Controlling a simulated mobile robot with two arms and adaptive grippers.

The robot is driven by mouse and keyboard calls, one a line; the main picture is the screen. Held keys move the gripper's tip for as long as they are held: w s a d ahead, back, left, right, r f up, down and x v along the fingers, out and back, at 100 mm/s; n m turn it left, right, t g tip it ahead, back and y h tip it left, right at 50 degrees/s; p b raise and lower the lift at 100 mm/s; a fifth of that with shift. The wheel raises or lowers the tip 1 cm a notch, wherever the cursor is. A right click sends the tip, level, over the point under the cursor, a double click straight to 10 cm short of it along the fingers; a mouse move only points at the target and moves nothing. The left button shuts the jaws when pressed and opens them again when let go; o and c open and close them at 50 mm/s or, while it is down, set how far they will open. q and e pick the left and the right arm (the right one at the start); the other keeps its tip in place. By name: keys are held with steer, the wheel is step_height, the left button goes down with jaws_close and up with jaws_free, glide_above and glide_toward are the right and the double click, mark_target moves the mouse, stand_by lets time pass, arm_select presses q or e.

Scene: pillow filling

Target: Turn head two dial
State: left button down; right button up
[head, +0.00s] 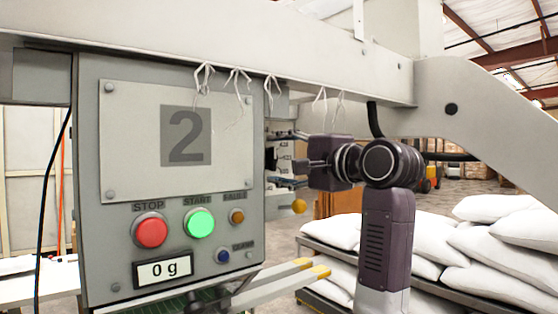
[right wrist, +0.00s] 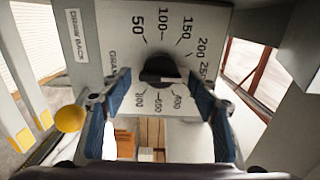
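The head two machine box (head: 88,190) shows a large grey 2 on its front plate. Its dial is a black knob (right wrist: 158,68) on a white scale plate (right wrist: 125,15) printed with gram marks on the box's right side. In the head view the dial is seen edge-on and partly hidden. My right gripper (head: 273,160) is level with the dial. In the right wrist view, my right gripper (right wrist: 160,78) is open, its blue-padded fingers on either side of the knob, with gaps showing. The knob's exact setting is unclear. My left gripper does not show.
The front panel has a red stop button (head: 150,230), a green start button (head: 199,223) and a display (head: 163,269) reading 0 g. A yellow ball knob (right wrist: 70,118) sits close to the finger. Yellow-tipped bars (head: 300,268) jut out below. White sacks (head: 500,250) lie stacked at right.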

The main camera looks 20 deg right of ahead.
steer(key=v, duration=1.2)
stand_by(0.4)
